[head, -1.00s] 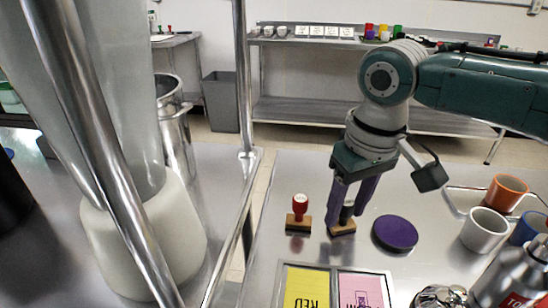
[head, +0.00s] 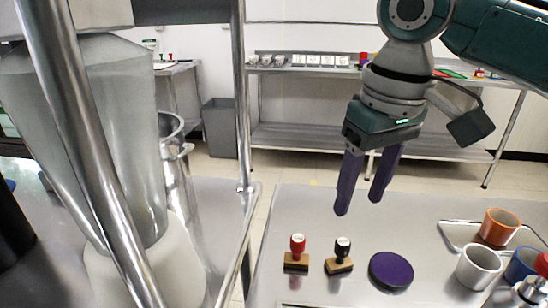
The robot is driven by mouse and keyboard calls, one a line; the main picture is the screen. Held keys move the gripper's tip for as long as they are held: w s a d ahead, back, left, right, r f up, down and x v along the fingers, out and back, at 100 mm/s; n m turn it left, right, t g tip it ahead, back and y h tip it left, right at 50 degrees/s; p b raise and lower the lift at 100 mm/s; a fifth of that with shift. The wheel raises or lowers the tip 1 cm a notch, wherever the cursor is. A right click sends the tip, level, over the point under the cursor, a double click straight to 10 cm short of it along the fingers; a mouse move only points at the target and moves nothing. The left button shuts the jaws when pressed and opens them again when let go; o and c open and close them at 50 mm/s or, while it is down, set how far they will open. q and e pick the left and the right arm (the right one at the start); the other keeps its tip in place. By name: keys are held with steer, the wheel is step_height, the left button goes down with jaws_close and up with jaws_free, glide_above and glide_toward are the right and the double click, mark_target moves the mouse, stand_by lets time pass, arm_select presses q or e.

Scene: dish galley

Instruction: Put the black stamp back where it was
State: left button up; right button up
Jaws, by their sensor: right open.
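The black stamp (head: 341,253) stands upright on the steel table, its black knob on top and its wooden base on the surface. A red stamp (head: 296,253) stands just left of it, and a round purple pad (head: 391,270) lies to its right. My right gripper (head: 359,205) is open and empty, raised above and behind the black stamp, apart from it. Its two purple fingers point down. My left gripper is not in view.
A wire tray with an orange cup (head: 499,226), a white cup (head: 478,267) and a blue cup (head: 523,264) is at the right. A metal post (head: 241,100) rises left of the table. The table (head: 300,204) behind the stamps is clear.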

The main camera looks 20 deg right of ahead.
steer(key=s+a+f+n, duration=0.1)
steer(key=s+a+f, duration=0.1)
steer(key=a, duration=0.1)
steer(key=s+a+f+n+y, duration=0.1)
steer(key=s+a+f, duration=0.1)
steer(key=s+a, duration=0.1)
steer(key=s+a+f+n, duration=0.1)
steer(key=s+a+f, duration=0.1)
steer(key=s+a, duration=0.1)
steer(key=shift+s+a+f+t+y, duration=0.1)
steer(key=shift+s+f+t+y, duration=0.1)
steer(key=shift+t+y, duration=0.15)
steer(key=shift+t, duration=0.55)
steer(key=s, duration=0.5)
steer(key=shift+s+a+f, duration=0.2)
steer(key=shift+a+f, duration=0.2)
steer(key=s+d+m+h, duration=0.1)
steer(key=s+d, duration=0.3)
steer(key=s, duration=0.1)
steer(key=shift+s+r, duration=0.3)
steer(key=shift+h, duration=0.25)
